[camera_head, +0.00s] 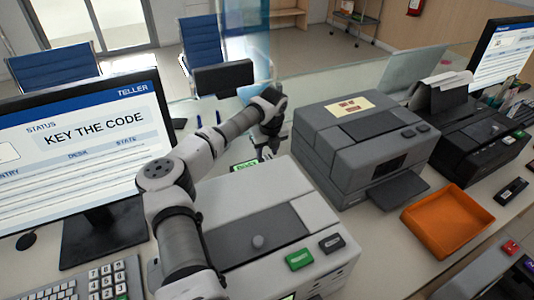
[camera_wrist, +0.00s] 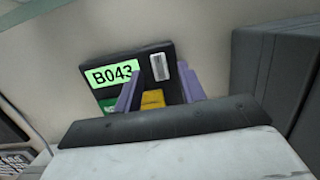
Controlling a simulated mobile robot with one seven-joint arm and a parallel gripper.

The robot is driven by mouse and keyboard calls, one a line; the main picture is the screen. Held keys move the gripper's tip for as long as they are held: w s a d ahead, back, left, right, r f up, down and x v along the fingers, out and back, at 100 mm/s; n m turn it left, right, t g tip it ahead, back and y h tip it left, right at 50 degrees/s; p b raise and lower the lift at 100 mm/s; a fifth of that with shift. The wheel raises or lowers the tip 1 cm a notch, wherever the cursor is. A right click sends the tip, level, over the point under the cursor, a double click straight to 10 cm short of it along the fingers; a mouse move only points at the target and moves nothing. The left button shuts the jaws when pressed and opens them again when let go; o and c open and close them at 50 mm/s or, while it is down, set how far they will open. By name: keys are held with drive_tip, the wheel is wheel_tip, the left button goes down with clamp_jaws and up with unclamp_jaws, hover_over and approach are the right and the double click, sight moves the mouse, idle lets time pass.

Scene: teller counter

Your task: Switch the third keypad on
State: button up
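A small dark keypad unit (camera_wrist: 125,62) stands on the counter in the wrist view. It has a lit green display (camera_wrist: 111,75) reading B043, a pale switch or slot (camera_wrist: 159,67) at its upper right, and green and yellow keys partly hidden by my gripper. My gripper (camera_wrist: 160,88) has its two purple fingers apart over the unit's lower part, with nothing seen held between them. Whether they touch it I cannot tell. In the head view my gripper (camera_head: 266,150) points down behind the grey machine, beside a lit green display (camera_head: 243,167). No number marks which keypad is third.
A grey machine (camera_head: 265,195) with green and dark buttons stands in front of my gripper. A boxy grey printer (camera_head: 350,135) stands to the right, then an orange tray (camera_head: 447,222). The monitor (camera_head: 80,150) reads KEY THE CODE. A number keypad (camera_head: 105,278) lies front left.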

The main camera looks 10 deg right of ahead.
wheel_tip(320, 180, up, 13)
drive_tip(key=s+b, duration=0.2)
drive_tip(key=b, duration=0.1)
drive_tip(key=shift+d+f, duration=0.2)
drive_tip(key=shift+s, duration=0.1)
